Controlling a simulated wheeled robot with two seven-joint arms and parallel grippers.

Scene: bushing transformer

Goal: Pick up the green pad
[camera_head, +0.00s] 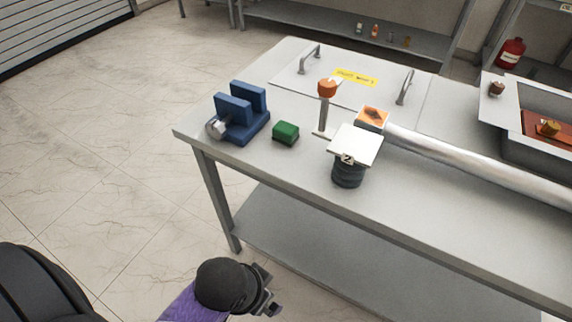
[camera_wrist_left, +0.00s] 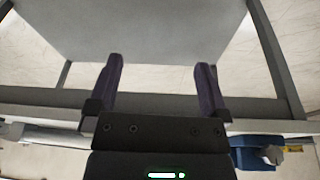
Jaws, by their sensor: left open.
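The green pad (camera_head: 285,132) is a small green block lying on the grey table top, just right of the blue vise (camera_head: 240,113). My left gripper (camera_head: 270,296) is low in front of the table, below the level of its top and well apart from the pad. In the left wrist view my left gripper (camera_wrist_left: 158,75) has its two dark fingers spread wide with nothing between them. The pad cannot be made out in the left wrist view. The blue vise shows there at the lower right (camera_wrist_left: 255,152). My right gripper is in neither view.
On the table (camera_head: 235,150), an orange-topped post (camera_head: 325,105) and a dark cylinder (camera_head: 348,174) under a white plate (camera_head: 356,145) stand right of the pad. A long silver tube (camera_head: 470,156) lies farther right. The table's front edge and leg lie between gripper and pad.

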